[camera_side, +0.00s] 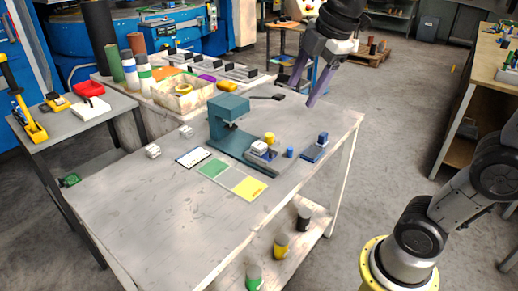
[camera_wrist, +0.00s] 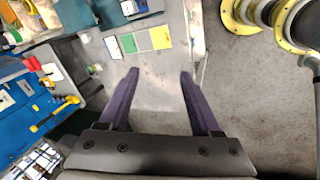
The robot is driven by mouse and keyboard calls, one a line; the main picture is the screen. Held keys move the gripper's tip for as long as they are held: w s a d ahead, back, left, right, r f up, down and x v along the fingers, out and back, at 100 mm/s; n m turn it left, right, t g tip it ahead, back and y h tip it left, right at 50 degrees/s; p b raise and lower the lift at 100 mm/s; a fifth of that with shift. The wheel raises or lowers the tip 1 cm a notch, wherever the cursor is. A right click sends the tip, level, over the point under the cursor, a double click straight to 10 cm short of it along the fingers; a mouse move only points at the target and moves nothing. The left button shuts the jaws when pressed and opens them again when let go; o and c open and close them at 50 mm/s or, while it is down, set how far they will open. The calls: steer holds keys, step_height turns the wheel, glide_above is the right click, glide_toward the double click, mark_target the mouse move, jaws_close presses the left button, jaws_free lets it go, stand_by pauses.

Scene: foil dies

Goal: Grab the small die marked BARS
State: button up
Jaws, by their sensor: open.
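Two small pale blocks, which may be dies, sit on the left part of the grey table: one (camera_side: 186,131) near the teal press and one (camera_side: 152,151) nearer the left edge. Another pale block (camera_side: 259,147) sits at the foot of the teal press (camera_side: 229,118). Markings are too small to read, so I cannot tell which is BARS. My gripper (camera_side: 302,97) is open and empty, high above the table's back right part, apart from all the blocks. Its purple fingers also show spread in the wrist view (camera_wrist: 160,73).
Green (camera_side: 213,168) and yellow (camera_side: 249,187) sheets and a white card (camera_side: 193,157) lie before the press. A yellow piece (camera_side: 270,138), a blue piece (camera_side: 290,152) and a blue stamp (camera_side: 322,139) stand right of it. The table's front is clear.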

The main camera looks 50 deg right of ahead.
steer(key=w+d+f+n+g, duration=0.1)
steer(key=w+d+n, duration=0.25)
steer(key=w, duration=0.65)
steer(key=g, duration=0.3)
glide_above(260, 144)
step_height(260, 144, down, 21)
steer(key=shift+w+f, duration=0.1)
steer(key=shift+w, duration=0.05)
steer(key=shift+f, duration=3.05)
jaws_close()
